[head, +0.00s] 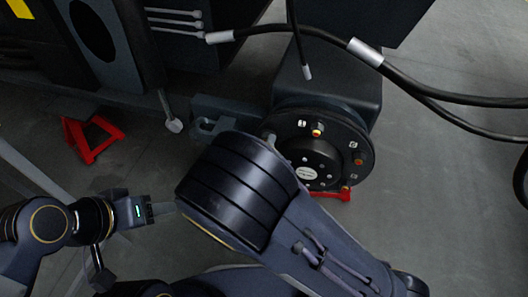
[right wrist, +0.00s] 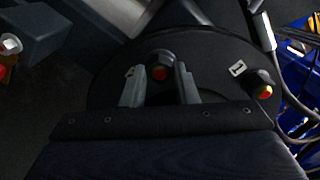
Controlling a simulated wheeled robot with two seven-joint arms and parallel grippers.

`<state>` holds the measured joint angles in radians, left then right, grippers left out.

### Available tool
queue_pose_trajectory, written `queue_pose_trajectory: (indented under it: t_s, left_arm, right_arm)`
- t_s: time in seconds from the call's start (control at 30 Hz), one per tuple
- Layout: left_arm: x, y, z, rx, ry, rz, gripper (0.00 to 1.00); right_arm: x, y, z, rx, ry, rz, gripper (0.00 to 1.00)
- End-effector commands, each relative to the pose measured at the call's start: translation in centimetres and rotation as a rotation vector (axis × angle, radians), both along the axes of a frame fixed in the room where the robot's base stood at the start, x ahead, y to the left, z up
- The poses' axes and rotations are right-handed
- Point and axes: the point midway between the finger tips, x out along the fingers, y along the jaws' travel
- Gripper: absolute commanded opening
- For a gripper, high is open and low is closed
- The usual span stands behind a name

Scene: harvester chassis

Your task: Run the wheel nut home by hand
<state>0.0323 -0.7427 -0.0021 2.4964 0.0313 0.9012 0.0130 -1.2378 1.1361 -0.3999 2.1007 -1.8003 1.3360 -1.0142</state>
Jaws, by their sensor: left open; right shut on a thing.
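The round black wheel hub (head: 340,142) faces me in the head view, with studs and small white number labels on its face. One stud end (head: 317,131) is gold and another (head: 358,159) is orange. In the right wrist view my right gripper (right wrist: 161,76) has a finger on each side of a grey wheel nut (right wrist: 160,56) with an orange-red stud end in it. It is shut on that nut at the hub face. My arm hides most of this gripper in the head view. My left gripper (head: 162,209) is open and empty at the lower left, away from the hub.
A second nut with an orange end (right wrist: 263,88) sits to the right on the hub in the right wrist view. Black hoses (head: 400,77) with silver ferrules cross above the hub. A red stand (head: 91,138) is on the floor at left.

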Motion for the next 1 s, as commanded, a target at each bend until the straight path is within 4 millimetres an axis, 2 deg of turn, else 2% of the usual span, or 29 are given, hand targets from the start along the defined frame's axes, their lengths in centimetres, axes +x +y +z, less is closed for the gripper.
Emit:
queue_pose_trajectory:
  t_s: [0.03,0.13,0.23,0.43,0.47,0.63,0.8,0.9,1.0]
  left_arm:
    - [0.0,-0.01,-1.52,0.0,0.0,0.0,0.51]
    - [-0.01,-0.01,-2.37,0.0,0.0,0.0,0.51]
    - [0.0,-0.01,-2.39,0.0,0.0,0.0,0.51]
    - [0.01,0.0,-2.19,0.0,0.0,0.0,0.51]
    - [0.01,0.0,-2.19,0.0,0.0,0.0,0.51]
    - [0.01,0.01,-2.18,0.0,0.0,0.0,0.51]
    - [0.0,0.01,-2.18,0.0,0.0,0.0,0.51]
    - [0.01,0.0,-2.19,0.0,0.0,0.0,0.51]
    - [0.01,0.0,-2.19,0.0,0.0,0.0,0.51]
  right_arm:
    - [0.16,-0.02,-0.65,0.096,-0.031,-0.001,0.04]
    - [0.19,-0.01,-0.45,0.234,-0.075,0.001,0.04]
    - [0.21,-0.01,-0.1,0.288,-0.093,0.001,0.04]
    - [0.23,-0.02,0.06,0.288,-0.093,0.001,0.04]
    - [0.22,-0.03,0.07,0.288,-0.093,0.001,0.31]
    - [0.18,-0.03,0.06,0.286,-0.093,0.0,0.52]
    - [0.14,-0.04,0.05,0.285,-0.093,0.0,0.52]
    - [0.12,-0.04,0.04,0.285,-0.092,-0.001,0.42]
    - [0.11,-0.04,0.04,0.284,-0.093,0.0,0.42]
